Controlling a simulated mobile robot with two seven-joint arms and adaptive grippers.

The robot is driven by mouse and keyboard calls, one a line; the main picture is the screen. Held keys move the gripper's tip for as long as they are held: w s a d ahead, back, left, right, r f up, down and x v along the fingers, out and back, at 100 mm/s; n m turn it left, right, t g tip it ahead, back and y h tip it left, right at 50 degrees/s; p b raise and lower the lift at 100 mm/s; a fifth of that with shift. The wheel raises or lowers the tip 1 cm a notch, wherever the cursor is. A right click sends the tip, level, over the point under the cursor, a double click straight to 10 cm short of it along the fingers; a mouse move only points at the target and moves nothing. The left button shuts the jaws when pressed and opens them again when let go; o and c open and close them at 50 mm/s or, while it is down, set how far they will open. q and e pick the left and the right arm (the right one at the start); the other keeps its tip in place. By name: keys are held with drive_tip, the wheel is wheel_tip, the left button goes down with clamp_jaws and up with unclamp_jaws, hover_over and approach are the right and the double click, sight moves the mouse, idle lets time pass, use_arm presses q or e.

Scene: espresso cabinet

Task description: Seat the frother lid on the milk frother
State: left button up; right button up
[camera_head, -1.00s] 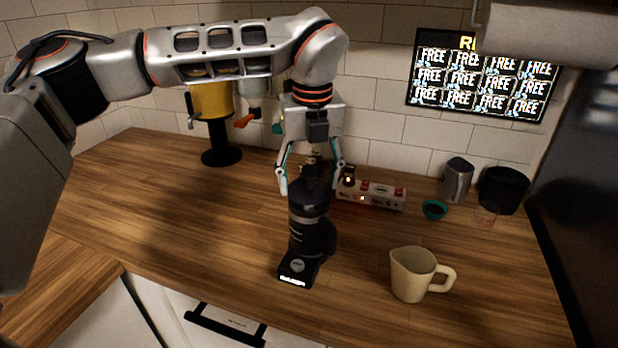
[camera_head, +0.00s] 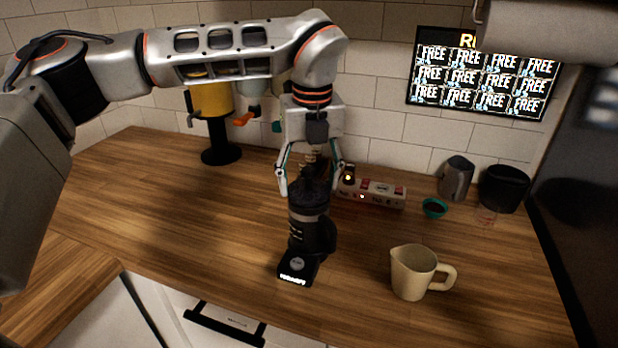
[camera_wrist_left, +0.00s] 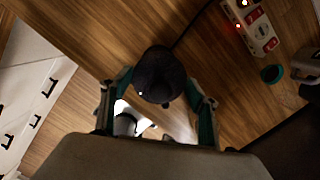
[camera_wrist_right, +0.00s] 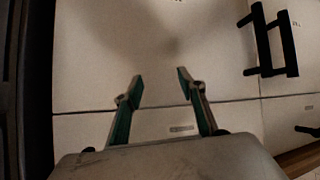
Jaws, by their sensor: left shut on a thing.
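The black milk frother (camera_head: 312,236) stands upright on the wood counter, its base with a lit label toward me. My left gripper (camera_head: 310,186) is directly above it, pointing down, with its teal fingers on both sides of the dark frother lid (camera_head: 309,188). The gripper is shut on the lid, which is at the frother's top; I cannot tell whether it is fully seated. In the left wrist view the round dark lid (camera_wrist_left: 160,75) lies between the fingertips and hides the frother below. My right gripper (camera_wrist_right: 160,86) is open and empty before pale cabinet fronts.
A cream pitcher (camera_head: 412,272) stands right of the frother. Behind are a power strip (camera_head: 372,193), a small teal cup (camera_head: 434,208), a metal jug (camera_head: 456,178) and a black container (camera_head: 503,188). A yellow-topped machine (camera_head: 215,115) stands at back left. The left counter is clear.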

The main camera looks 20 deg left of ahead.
sight(311, 193)
use_arm(q)
drive_tip(key=shift+f+b, duration=0.3)
drive_tip(key=shift+f, duration=0.25)
drive_tip(key=o, duration=1.2)
drive_tip(key=shift+r, duration=0.2)
drive_tip(key=r, duration=0.4)
drive_tip(key=s+r, duration=0.1)
drive_tip(key=r, duration=0.6)
drive_tip(key=shift+s+d+r, duration=0.15)
drive_tip(key=shift+d+r, duration=0.15)
drive_tip(key=shift+d, duration=0.1)
